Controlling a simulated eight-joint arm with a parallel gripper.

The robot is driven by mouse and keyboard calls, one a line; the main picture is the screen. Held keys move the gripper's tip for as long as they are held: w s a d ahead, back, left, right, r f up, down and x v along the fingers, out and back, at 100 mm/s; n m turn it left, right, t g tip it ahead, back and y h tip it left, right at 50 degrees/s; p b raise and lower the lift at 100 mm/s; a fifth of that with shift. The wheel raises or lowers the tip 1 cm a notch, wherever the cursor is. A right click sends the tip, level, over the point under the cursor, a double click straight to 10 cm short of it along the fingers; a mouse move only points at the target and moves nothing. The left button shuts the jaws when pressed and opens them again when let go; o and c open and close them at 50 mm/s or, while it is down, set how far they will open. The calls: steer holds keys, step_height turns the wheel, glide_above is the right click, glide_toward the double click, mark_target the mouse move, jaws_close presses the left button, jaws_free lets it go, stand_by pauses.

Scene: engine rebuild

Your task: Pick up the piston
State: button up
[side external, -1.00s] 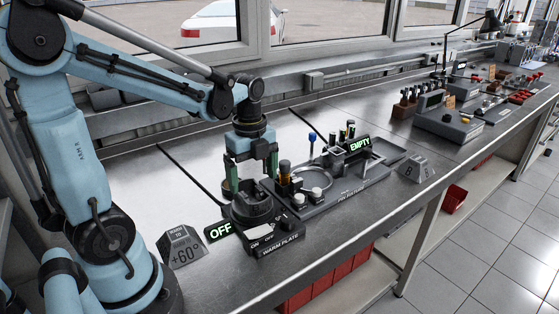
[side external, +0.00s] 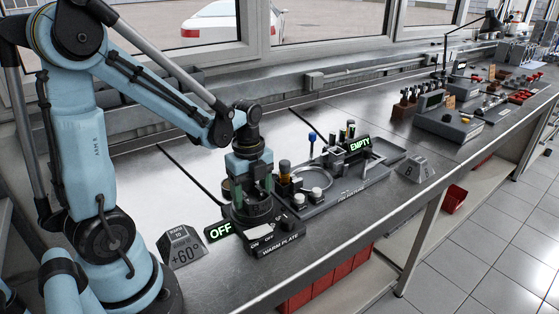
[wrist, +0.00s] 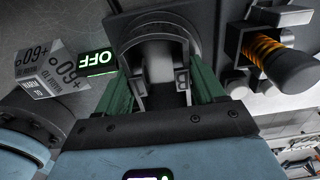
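The piston is a dark grey hollow part with cut-away skirt walls, seen in the wrist view (wrist: 160,60). It sits in the round dark holder of the warm plate (side external: 281,246), and my gripper mostly hides it in the side view. My gripper (side external: 254,197) is lowered over it. In the wrist view, my gripper's green fingers (wrist: 163,80) stand on both sides of the piston, well apart and close to its walls. I cannot tell whether they press on it. The warm plate's sign (side external: 220,231) reads OFF.
A fixture tray (side external: 345,197) with a ring, several small parts and an EMPTY sign (side external: 360,144) stands to the right. A +60° block (side external: 182,247) is left of the plate, and a block marked B (side external: 417,168) is farther right. An orange-banded part (wrist: 265,48) is close to my gripper.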

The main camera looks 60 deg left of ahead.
steer(key=c, duration=0.8)
steer(key=shift+c, duration=0.2)
steer(key=shift+r, duration=0.2)
